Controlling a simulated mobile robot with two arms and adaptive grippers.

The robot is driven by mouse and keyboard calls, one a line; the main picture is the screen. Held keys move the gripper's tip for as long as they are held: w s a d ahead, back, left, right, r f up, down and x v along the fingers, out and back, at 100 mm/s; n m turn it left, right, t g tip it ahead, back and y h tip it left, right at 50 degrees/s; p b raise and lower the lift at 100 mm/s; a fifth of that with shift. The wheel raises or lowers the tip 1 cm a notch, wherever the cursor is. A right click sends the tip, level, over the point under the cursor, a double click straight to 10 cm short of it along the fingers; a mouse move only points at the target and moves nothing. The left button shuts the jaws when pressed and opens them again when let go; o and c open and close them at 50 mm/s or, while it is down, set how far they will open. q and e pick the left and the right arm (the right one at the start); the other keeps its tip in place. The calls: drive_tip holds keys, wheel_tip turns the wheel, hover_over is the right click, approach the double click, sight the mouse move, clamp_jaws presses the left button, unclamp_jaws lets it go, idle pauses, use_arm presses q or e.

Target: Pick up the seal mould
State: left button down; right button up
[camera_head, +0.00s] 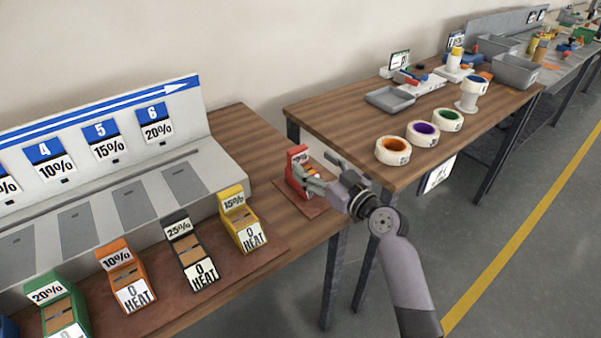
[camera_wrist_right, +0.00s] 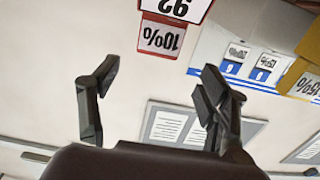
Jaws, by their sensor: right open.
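A red block with white labels (camera_head: 297,165) stands on a small reddish-brown mat (camera_head: 312,205) at the right end of the left table. It fits the seal mould best, though no label names it. My right gripper (camera_head: 325,178) is just right of the block in the head view. Its two fingers (camera_wrist_right: 158,90) are spread, with nothing between them. Whether a finger touches the block is unclear. My left gripper is out of view.
Yellow (camera_head: 241,220), black (camera_head: 192,255), orange (camera_head: 127,278) and green (camera_head: 62,310) labelled blocks stand in a row left of it. A grey numbered stand (camera_head: 180,150) is behind them. A second table (camera_head: 330,110) with tape rolls (camera_head: 393,150) lies beyond a gap.

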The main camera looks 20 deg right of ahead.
sight(300, 152)
drive_tip(key=p+x, duration=0.1)
drive_tip(key=x, duration=0.6)
drive_tip(key=shift+w+d+f, duration=0.1)
drive_tip(key=shift+w+f, duration=0.1)
drive_tip(key=shift+w, duration=0.05)
drive_tip(key=shift+s, duration=0.1)
clamp_jaws()
idle(0.6)
